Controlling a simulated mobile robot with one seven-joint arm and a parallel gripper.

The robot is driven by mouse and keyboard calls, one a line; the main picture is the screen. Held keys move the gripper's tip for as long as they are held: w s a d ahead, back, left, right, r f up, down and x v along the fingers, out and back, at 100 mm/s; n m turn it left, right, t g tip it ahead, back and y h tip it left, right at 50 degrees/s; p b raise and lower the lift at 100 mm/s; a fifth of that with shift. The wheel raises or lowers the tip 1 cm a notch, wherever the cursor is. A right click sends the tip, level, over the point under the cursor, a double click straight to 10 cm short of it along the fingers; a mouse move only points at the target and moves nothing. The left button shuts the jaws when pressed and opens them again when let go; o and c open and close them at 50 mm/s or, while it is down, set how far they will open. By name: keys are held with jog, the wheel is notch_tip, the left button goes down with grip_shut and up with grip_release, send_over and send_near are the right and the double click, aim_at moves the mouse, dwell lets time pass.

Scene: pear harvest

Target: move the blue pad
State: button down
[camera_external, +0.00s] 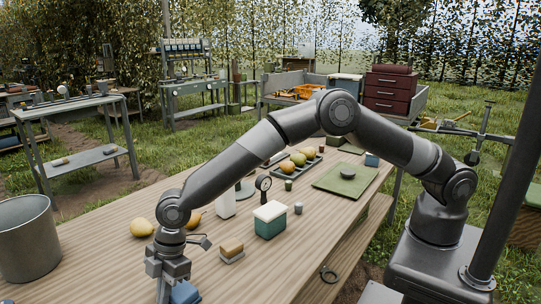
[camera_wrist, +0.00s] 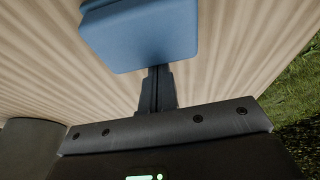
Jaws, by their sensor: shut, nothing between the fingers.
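The blue pad (camera_external: 185,293) lies at the near edge of the external view, partly cut off by the frame, on the wooden table. It also shows in the wrist view (camera_wrist: 145,36) as a rounded blue block just past my fingertips. My gripper (camera_external: 163,294) points down directly beside the pad, on its left in the external view. In the wrist view the fingers (camera_wrist: 157,72) are together and empty, their tips right at the pad's edge. I cannot tell whether they touch it.
Yellow pears (camera_external: 141,228) lie behind my gripper. A grey bucket (camera_external: 27,245) is at the left. A green mat (camera_external: 330,182) lies farther back. The table's front right is mostly clear.

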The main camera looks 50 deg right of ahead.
jog(key=shift+d, duration=3.2)
jog(key=shift+a, duration=0.1)
jog(key=shift+a, duration=0.3)
jog(key=a, duration=0.1)
jog(key=a+r, duration=0.1)
jog(key=a, duration=0.1)
jog(key=shift+w, duration=0.1)
jog(key=v, duration=0.9)
